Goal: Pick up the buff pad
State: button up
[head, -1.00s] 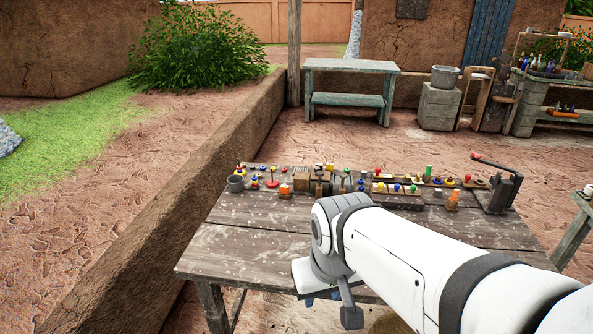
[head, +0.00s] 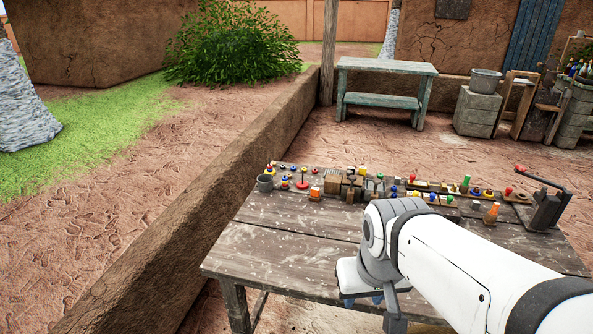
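I cannot pick out a buff pad for certain among the small items on the wooden table (head: 290,240). The table's far side holds a crowded row of small coloured pieces, too small to name surely. My white arm reaches in from the lower right and hides part of the table. My gripper (head: 372,300) is at the arm's end, near the table's front edge. Its fingers are mostly hidden by the arm, so I cannot see whether they are open or hold anything.
A grey cup (head: 265,184) stands at the row's left end. An orange cone (head: 492,213) and a lever press (head: 545,208) stand at the right. The table's left front is bare. A low mud wall (head: 190,235) runs along the left. A green bench (head: 385,101) stands behind.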

aim_at(314, 195)
jog(key=i, duration=0.9)
